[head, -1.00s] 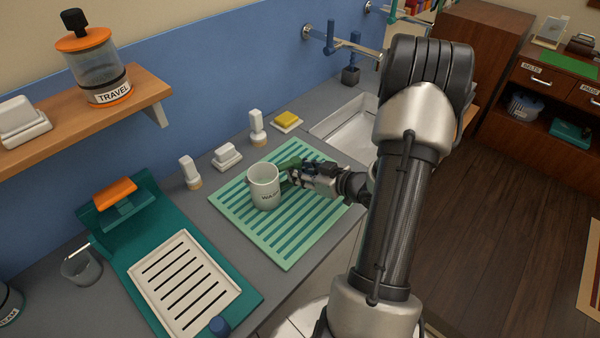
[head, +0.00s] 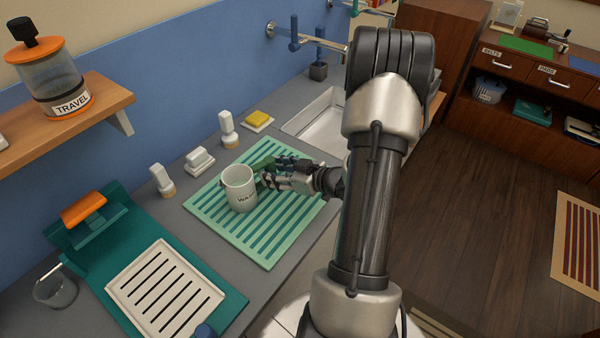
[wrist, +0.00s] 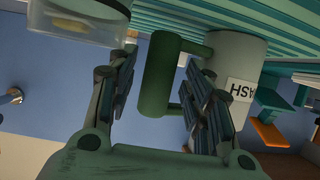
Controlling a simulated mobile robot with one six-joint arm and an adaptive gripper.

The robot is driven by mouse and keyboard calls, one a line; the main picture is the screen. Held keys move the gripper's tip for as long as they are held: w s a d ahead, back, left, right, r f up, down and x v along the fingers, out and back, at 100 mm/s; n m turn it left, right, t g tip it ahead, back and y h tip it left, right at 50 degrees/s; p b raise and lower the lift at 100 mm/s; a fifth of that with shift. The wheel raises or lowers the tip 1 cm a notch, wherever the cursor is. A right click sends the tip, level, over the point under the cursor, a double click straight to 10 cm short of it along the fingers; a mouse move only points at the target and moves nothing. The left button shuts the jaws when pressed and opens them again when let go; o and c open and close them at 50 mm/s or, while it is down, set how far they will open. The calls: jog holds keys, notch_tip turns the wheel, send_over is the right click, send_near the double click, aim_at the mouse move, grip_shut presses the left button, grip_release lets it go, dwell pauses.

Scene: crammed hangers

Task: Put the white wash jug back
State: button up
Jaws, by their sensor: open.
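The white wash jug (head: 239,190) stands upright on the striped green mat (head: 262,252), with dark lettering on its side and a green handle (head: 263,163) toward my arm. My gripper (head: 270,174) is at the handle side of the jug, its fingers open. In the wrist view, which is upside down, the handle (wrist: 157,88) lies between the two spread fingers of the gripper (wrist: 162,68). The jug body (wrist: 238,55) is beyond the right finger, which partly covers it. I cannot tell whether a finger touches the handle.
White bottles (head: 228,128) and a white block (head: 199,161) stand behind the mat. The sink (head: 312,125) is to the right, with a yellow sponge (head: 257,118) beside it. A white slotted tray (head: 121,275) on a teal stand is at left, near a clear cup (head: 54,288).

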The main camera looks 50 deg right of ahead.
jog(key=p+v, duration=0.5)
jog(key=v, duration=1.2)
jog(key=shift+w+r+p, duration=0.2)
jog(key=shift+r+p, duration=0.15)
jog(key=shift+r, duration=0.05)
jog(key=shift+w, duration=0.1)
